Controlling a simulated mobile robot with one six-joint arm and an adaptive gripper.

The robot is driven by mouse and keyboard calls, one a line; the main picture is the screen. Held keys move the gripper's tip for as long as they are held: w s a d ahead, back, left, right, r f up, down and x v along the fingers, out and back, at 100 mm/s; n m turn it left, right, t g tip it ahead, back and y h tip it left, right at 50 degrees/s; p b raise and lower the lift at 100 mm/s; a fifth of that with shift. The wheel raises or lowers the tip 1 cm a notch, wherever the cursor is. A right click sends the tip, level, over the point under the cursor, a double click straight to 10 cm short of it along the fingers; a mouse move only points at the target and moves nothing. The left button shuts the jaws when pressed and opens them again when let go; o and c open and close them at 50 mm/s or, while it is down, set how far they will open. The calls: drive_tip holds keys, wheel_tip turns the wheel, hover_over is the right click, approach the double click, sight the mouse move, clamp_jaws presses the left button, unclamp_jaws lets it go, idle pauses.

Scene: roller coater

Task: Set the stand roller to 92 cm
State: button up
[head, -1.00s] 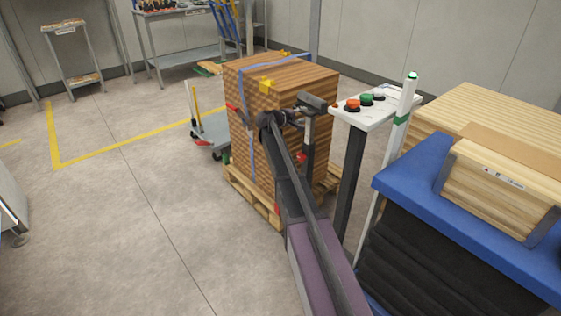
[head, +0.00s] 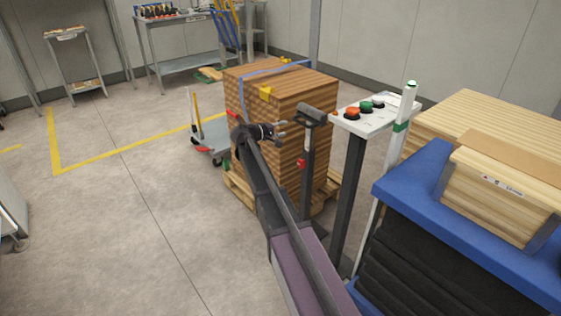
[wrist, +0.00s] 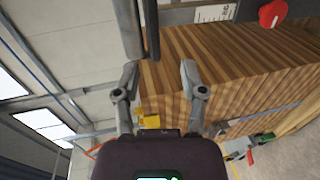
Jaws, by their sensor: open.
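The stand roller shows in the head view as a dark roller (head: 312,112) on an upright post (head: 308,175) with a red knob (head: 301,163) partway down. My gripper (head: 281,131) is open and empty, just left of the post and a little below the roller, apart from it in this view. In the wrist view my open fingers (wrist: 159,72) frame the wooden stack. The dark roller (wrist: 131,25) is beyond them at the top. The red knob (wrist: 272,13) and a white label (wrist: 215,12) are at the upper right. The label is too small to read.
The wooden stack (head: 265,140) on a pallet (head: 240,193) stands behind the roller. A control panel (head: 375,120) with coloured buttons is close on the right. A blue-topped table (head: 415,190) with wooden parts is farther right. The floor at left is clear.

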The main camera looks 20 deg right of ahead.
drive_tip(key=s+a+m+g+y+p, duration=0.1)
drive_tip(key=s+a+y+p, duration=0.2)
drive_tip(key=s, duration=0.4)
drive_tip(key=s+a+r+m+g+y+p, duration=0.1)
drive_tip(key=s+a+y+p, duration=0.1)
drive_tip(key=s+p, duration=0.4)
drive_tip(key=s+a+r+m+g+y+p, duration=0.1)
drive_tip(key=s+p, duration=0.4)
drive_tip(key=s, duration=0.5)
drive_tip(key=a+g+y, duration=0.1)
drive_tip(key=a+y, duration=0.1)
drive_tip(key=shift+s+a+r+y, duration=0.2)
drive_tip(key=shift+a+y, duration=0.1)
drive_tip(key=shift+y, duration=0.1)
drive_tip(key=s+a+f+y, duration=0.1)
drive_tip(key=s+a+y, duration=0.2)
drive_tip(key=s, duration=0.4)
drive_tip(key=s+a+f+m+g+y, duration=0.1)
drive_tip(key=s+a+y, duration=0.1)
drive_tip(key=s+a, duration=0.3)
drive_tip(key=shift+s+a+f+y, duration=0.2)
drive_tip(key=shift+s+f+y, duration=0.15)
drive_tip(key=shift+s, duration=0.55)
